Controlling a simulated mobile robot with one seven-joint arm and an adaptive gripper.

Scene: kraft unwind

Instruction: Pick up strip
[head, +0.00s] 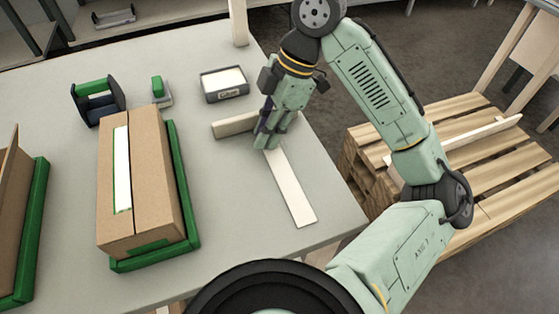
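A flat cream strip (291,190) lies on the grey table, running from under my gripper toward the table's front edge. My gripper (267,142) points down at the strip's far end, and its fingers cover that end. I cannot tell whether the fingers touch the strip or are closed on it. A second cream piece (232,126) lies just left of my gripper, with its right end partly hidden behind the fingers.
A cardboard box (172,190) on a green tray (186,190) stands left of the strip. A dark bin (224,93), a tape dispenser (97,103) and a green-handled tool (157,87) sit farther back. A wooden pallet (480,175) is at right. Table around the strip's near end is clear.

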